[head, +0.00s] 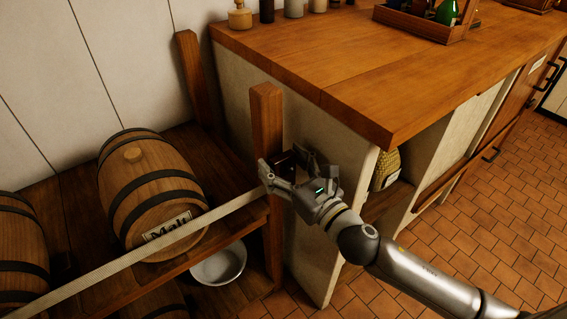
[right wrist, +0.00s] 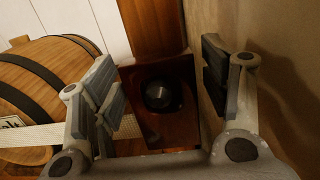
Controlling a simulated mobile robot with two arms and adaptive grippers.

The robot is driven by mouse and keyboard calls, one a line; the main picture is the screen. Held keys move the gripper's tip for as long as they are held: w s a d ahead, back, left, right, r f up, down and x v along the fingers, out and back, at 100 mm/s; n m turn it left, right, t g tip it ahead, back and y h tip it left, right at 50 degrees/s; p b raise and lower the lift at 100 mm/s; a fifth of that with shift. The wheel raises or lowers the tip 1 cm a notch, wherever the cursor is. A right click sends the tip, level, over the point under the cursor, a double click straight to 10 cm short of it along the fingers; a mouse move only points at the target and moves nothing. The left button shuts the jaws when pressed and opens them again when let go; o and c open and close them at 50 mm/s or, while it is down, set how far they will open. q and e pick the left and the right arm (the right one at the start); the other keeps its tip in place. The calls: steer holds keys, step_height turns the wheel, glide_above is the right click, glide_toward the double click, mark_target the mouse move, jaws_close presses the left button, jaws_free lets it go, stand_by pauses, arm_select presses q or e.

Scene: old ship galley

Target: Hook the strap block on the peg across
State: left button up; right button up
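The strap block (head: 286,159) is a dark red-brown wooden piece against the wooden post (head: 266,120). In the right wrist view the block (right wrist: 178,131) has a dark, round metallic end (right wrist: 158,95) in its middle; I cannot tell whether this is the peg through it or part of the block. The pale woven strap (head: 135,255) runs taut from the lower left to the block. My right gripper (head: 285,168) is open, its fingers on either side of the block, with small gaps seen in the right wrist view (right wrist: 165,88). My left gripper is out of view.
The wooden counter (head: 350,70) stands close to the right of the post. A tiled floor (head: 480,220) is clear at right.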

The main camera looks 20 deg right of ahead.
stand_by(0.3)
steer(key=shift+s+d+f, duration=0.15)
steer(key=shift+s+d, duration=0.05)
steer(key=shift+s, duration=0.35)
steer(key=r+v, duration=0.1)
steer(key=v, duration=0.9)
steer(key=shift+s+d+f, duration=0.15)
steer(key=shift+s+f, duration=0.25)
steer(key=shift+f, duration=0.05)
